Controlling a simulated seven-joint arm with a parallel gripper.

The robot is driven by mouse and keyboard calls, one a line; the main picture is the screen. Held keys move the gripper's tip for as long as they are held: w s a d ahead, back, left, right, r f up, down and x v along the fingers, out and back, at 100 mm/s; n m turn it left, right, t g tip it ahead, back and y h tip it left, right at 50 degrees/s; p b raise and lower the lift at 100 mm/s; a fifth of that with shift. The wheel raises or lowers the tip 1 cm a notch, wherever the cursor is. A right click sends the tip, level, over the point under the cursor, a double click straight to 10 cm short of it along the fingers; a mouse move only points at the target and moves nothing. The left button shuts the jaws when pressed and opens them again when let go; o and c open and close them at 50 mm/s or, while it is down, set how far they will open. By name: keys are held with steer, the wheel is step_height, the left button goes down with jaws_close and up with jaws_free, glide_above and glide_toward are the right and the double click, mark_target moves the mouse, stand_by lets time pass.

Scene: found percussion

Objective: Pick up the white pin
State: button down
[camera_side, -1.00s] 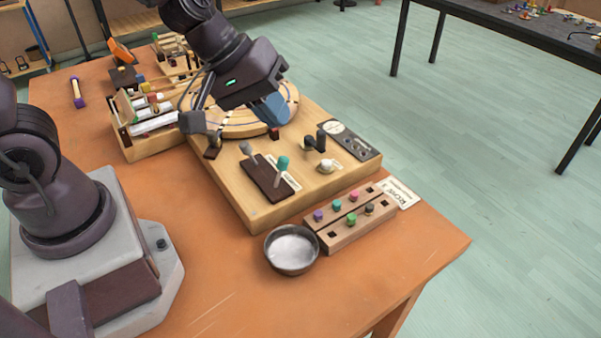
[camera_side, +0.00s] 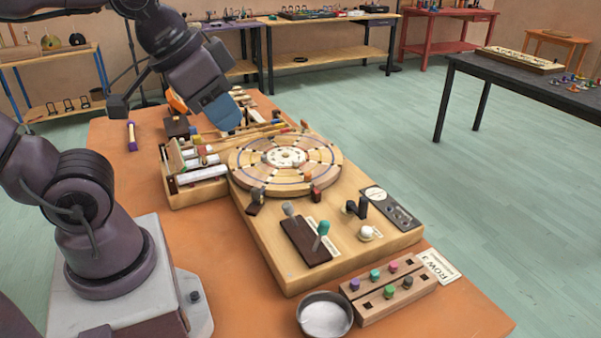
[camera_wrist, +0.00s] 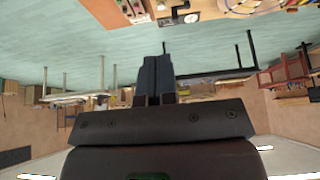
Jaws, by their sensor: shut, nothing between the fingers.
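A small white round-topped piece (camera_side: 367,233), which may be the white pin, stands on the wooden board (camera_side: 290,272) near its front right. Its shape is too small to be sure of. My gripper (camera_side: 225,113) is in the air above the back of the bench, behind and left of the turntable disc (camera_side: 247,178), far from the white piece. In the wrist view my gripper (camera_wrist: 158,60) has its two dark fingers together, with nothing between them. No white pin can be made out in the wrist view.
A peg block (camera_side: 366,312) with several coloured pegs and a metal bowl (camera_side: 304,325) stand at the front. Levers with grey (camera_side: 288,209) and teal (camera_side: 323,228) knobs stand left of the white piece. A rack of bars (camera_side: 202,174) is left of the disc.

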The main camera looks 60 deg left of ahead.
steer(key=c, duration=1.8)
jaws_free()
steer(key=shift+c, duration=0.2)
steer(key=o, duration=0.9)
